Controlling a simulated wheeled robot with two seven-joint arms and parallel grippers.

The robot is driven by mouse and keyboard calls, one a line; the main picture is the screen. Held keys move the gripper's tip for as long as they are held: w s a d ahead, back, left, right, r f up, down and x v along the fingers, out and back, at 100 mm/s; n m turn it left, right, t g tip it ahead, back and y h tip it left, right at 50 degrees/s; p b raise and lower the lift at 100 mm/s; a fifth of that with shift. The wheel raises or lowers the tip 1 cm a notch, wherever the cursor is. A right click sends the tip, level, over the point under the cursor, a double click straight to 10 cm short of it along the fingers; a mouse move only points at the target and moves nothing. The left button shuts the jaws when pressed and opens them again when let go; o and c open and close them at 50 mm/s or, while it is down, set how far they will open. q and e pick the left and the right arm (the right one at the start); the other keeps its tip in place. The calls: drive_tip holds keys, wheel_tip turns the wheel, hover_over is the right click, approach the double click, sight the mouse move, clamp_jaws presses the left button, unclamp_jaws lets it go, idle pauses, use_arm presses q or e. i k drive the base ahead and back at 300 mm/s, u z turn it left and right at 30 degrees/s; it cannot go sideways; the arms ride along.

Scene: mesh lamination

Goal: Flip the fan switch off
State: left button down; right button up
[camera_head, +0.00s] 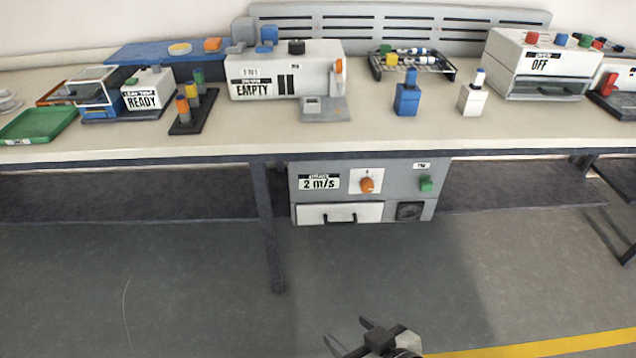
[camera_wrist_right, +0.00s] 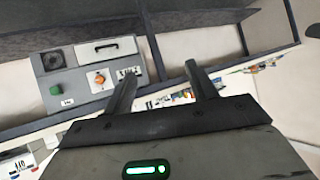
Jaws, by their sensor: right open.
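A grey box (camera_head: 396,199) hangs under the bench's front edge. It has a display (camera_head: 319,182) reading "2 m/s", an orange knob (camera_head: 367,185) on a white plate, and a green switch-like block (camera_head: 426,184) at its right. Its label is too small to read, so I cannot tell for certain which is the fan switch. In the right wrist view the box appears upside down, with the green block (camera_wrist_right: 57,89) and orange knob (camera_wrist_right: 99,79) beyond the fingers. My right gripper (camera_head: 349,337) is open and empty, low in front of the box and well apart from it. My left gripper is out of view.
The bench (camera_head: 200,146) carries several devices, including a machine (camera_head: 262,92) marked "EMPTY", one (camera_head: 508,72) marked "OFF" and a green tray (camera_head: 38,125). A bench leg (camera_head: 268,230) stands left of the box. The floor (camera_head: 180,290) in front is clear.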

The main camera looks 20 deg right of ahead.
sight(427, 186)
drive_tip(key=u, duration=2.5)
drive_tip(key=i, duration=0.4)
drive_tip(key=z, duration=3.45)
